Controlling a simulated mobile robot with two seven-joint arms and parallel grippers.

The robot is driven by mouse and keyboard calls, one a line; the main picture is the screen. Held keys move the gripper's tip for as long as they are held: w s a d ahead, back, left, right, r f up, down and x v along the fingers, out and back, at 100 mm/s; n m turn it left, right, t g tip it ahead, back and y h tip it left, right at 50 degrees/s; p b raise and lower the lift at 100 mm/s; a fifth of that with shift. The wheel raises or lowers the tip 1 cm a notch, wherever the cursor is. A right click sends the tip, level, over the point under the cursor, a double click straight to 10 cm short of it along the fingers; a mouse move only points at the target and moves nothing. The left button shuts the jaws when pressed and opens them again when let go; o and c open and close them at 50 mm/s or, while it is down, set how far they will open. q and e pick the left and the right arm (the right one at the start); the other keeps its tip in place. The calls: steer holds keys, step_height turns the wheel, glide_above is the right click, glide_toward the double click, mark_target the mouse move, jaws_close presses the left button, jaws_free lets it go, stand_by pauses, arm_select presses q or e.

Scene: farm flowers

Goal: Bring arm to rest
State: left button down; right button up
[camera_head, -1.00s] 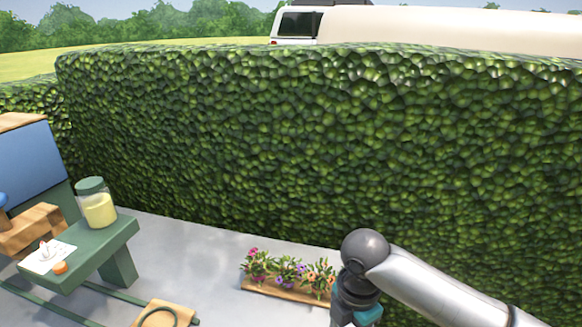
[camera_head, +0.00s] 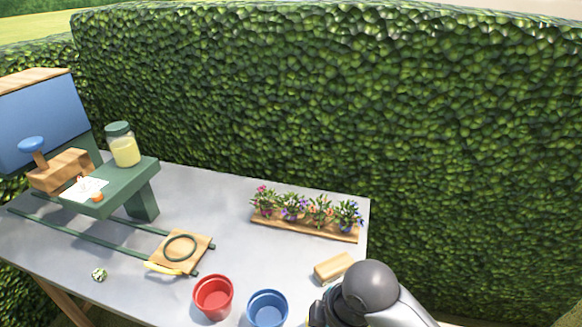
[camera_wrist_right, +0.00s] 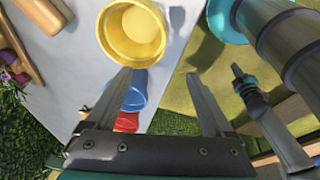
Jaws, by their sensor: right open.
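My right arm (camera_head: 370,290) comes in at the lower right of the head view, near the table's front right. Its gripper is below the frame edge there. In the right wrist view my right gripper (camera_wrist_right: 158,76) is open, with nothing between its fingers. A yellow pot (camera_wrist_right: 133,32) shows beyond the fingertips, with a blue pot (camera_wrist_right: 135,92) and a red pot (camera_wrist_right: 127,122) partly behind the left finger. In the head view the red pot (camera_head: 213,297) and the blue pot (camera_head: 267,309) stand at the table's front edge. My left gripper is not in view.
On the grey table (camera_head: 235,225) is a wooden planter (camera_head: 290,230) of flowers at the back right. A tan block (camera_head: 333,267) lies beside my right arm. A green stand (camera_head: 105,200) with a jar (camera_head: 123,147) is at the left. A hedge (camera_head: 330,110) rises behind.

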steer(key=s+d+f+m+t+h, duration=0.1)
steer(key=s+d+m+t+h, duration=0.15)
steer(key=s+d+m, duration=1.05)
step_height(320, 180, down, 25)
steer(key=a+m+g+b, duration=0.1)
steer(key=m+g+b, duration=0.1)
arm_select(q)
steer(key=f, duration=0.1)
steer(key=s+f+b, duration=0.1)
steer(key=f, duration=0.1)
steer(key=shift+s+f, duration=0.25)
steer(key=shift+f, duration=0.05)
arm_select(e)
steer(key=s+d+f+g, duration=0.1)
steer(key=s+d+f, duration=0.1)
steer(key=s+f, duration=1.2)
steer(key=shift+s+f, duration=0.25)
steer(key=shift+s, duration=0.3)
steer(key=shift+d+h, duration=0.1)
steer(key=shift+h, duration=0.15)
